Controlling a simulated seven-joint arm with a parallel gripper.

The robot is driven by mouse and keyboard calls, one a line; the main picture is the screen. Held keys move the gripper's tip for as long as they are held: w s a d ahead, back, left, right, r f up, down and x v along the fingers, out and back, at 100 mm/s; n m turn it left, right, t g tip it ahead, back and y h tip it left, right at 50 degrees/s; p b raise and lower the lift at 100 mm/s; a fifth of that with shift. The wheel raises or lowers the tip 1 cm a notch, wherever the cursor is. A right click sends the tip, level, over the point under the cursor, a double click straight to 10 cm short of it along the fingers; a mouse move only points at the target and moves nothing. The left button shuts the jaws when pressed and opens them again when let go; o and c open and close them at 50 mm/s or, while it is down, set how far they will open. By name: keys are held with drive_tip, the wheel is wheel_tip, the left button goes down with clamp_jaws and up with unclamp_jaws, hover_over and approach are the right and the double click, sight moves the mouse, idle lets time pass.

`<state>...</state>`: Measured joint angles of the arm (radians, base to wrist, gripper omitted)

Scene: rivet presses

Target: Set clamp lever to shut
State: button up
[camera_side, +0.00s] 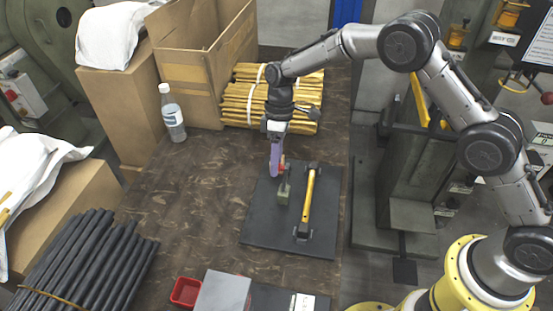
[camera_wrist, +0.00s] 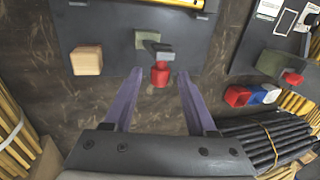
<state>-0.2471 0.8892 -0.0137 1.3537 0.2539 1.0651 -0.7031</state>
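The clamp (camera_side: 283,193) is a small grey-green block on a dark base plate (camera_side: 262,226); the block also shows in the wrist view (camera_wrist: 147,38). Its lever ends in a red grip (camera_wrist: 160,76) on a dark grey arm (camera_wrist: 164,52). In the side view the lever appears raised above the block, with the red grip (camera_side: 283,161) near its top. My gripper (camera_side: 275,173), with purple fingers, points down beside the red grip. In the wrist view my fingers (camera_wrist: 160,72) are apart, with the red grip between them and gaps on both sides.
A yellow bar handle (camera_side: 308,203) lies right of the clamp on the plate. A tan block (camera_wrist: 87,60) sits left of the lever in the wrist view. A bottle (camera_side: 172,114), a cardboard box (camera_side: 190,75) and black rods (camera_side: 90,265) stand around. The table left of the plate is clear.

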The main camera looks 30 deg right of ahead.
clamp_jaws()
idle(1.2)
